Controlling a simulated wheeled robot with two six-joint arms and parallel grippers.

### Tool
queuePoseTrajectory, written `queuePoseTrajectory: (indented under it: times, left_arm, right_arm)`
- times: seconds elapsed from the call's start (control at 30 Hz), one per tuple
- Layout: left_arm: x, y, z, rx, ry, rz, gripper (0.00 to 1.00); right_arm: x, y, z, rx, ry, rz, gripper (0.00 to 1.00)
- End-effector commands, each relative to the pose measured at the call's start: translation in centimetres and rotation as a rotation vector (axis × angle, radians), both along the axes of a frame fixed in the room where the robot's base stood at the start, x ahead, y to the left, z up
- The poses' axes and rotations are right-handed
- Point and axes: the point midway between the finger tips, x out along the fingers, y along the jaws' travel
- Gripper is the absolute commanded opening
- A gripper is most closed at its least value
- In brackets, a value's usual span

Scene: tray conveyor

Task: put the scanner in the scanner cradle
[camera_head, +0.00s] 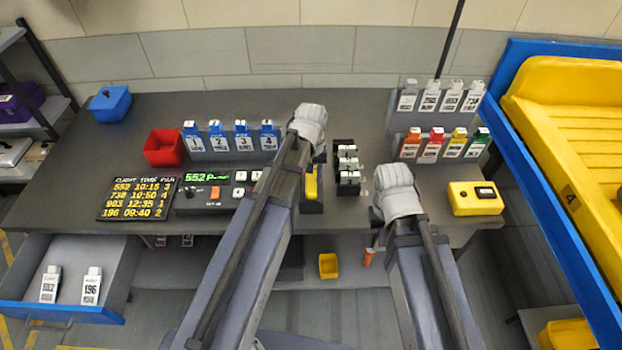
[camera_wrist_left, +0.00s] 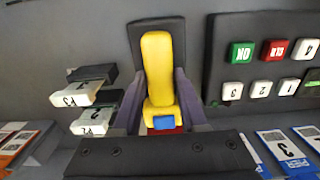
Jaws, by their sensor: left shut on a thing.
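The scanner (camera_head: 311,183) is yellow and partly hidden behind my left arm in the head view. In the left wrist view the scanner (camera_wrist_left: 158,65) lies lengthwise, with a blue patch and some red at its near end. A dark cradle (camera_wrist_left: 174,27) shows around its far end; whether the scanner touches it or is just above it, I cannot tell. My left gripper (camera_wrist_left: 159,97) has one finger on each side of the scanner and is shut on it.
A button console (camera_head: 215,192) and flight board (camera_head: 138,198) lie left. Tag racks (camera_head: 230,145) stand behind. A yellow box (camera_head: 475,198) is right, beside the blue-edged conveyor (camera_head: 560,215). A drawer (camera_head: 65,290) hangs open front left.

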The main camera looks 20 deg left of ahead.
Motion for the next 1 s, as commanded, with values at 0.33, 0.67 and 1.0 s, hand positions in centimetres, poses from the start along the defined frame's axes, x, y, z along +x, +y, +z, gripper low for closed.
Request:
queuePoseTrajectory:
  times: [0.33,0.67,1.0]
  left_arm:
    - [0.0,0.0,-0.3,0.0,0.0,0.0,0.69]
    - [0.0,0.0,-0.2,0.0,0.0,0.0,0.72]
    - [0.0,0.0,2.3,0.0,0.0,0.0,0.72]
  right_arm:
    - [0.0,0.0,-0.3,0.0,0.0,0.0,0.0]
    - [0.0,0.0,-0.2,0.0,0.0,0.0,0.0]
    - [0.0,0.0,2.3,0.0,0.0,0.0,0.0]
